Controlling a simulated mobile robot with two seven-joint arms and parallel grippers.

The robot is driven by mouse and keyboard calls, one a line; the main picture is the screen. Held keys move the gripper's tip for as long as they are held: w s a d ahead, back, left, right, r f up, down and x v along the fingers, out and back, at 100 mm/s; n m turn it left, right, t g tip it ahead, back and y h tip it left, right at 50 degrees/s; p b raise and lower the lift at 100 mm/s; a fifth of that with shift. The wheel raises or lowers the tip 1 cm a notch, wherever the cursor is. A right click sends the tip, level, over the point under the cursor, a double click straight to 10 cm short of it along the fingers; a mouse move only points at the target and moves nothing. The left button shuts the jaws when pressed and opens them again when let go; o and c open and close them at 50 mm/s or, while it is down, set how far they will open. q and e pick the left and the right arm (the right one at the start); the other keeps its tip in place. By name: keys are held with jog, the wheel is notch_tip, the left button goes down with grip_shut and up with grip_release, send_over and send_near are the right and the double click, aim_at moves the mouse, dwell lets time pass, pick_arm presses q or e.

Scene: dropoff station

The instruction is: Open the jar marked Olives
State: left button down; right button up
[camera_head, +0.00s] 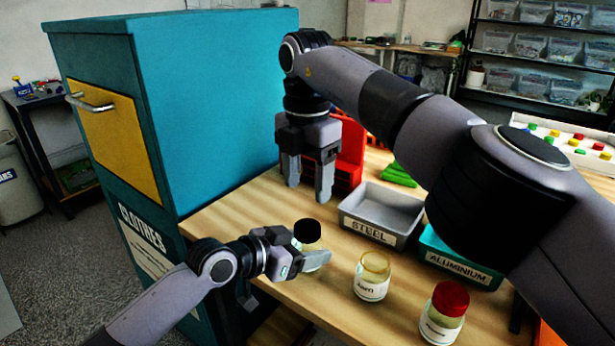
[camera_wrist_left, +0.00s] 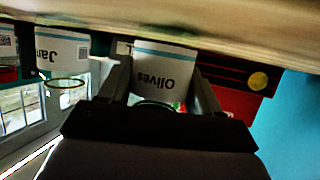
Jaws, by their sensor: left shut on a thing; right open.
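The Olives jar (camera_head: 308,232) has a black lid and stands upright near the front edge of the wooden table. Its label "Olives" reads upside down in the left wrist view (camera_wrist_left: 165,72). My left gripper (camera_head: 310,261) is shut on the jar's body from the front left, with a finger on each side of the label in the wrist view. The lid is on the jar and clear of the left fingers. My right gripper (camera_head: 308,190) is open and empty, pointing down, above and behind the jar's lid.
A jar marked Jam (camera_head: 372,280), with no red or black lid, and a red-lidded jar (camera_head: 444,315) stand to the right. Behind are the STEEL tray (camera_head: 372,232), the ALUMINIUM tray (camera_head: 455,268) and a red bin (camera_head: 350,150). A tall teal CLOTHES cabinet (camera_head: 215,110) stands left.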

aim_at(307, 226)
jog(key=shift+f+m, duration=1.35)
jog(key=shift+m, duration=0.7)
jog(key=shift+f+m, duration=1.3)
jog(key=shift+m, duration=0.7)
jog(key=shift+f+m, duration=1.35)
jog(key=shift+m, duration=0.7)
jog(key=c, duration=0.9)
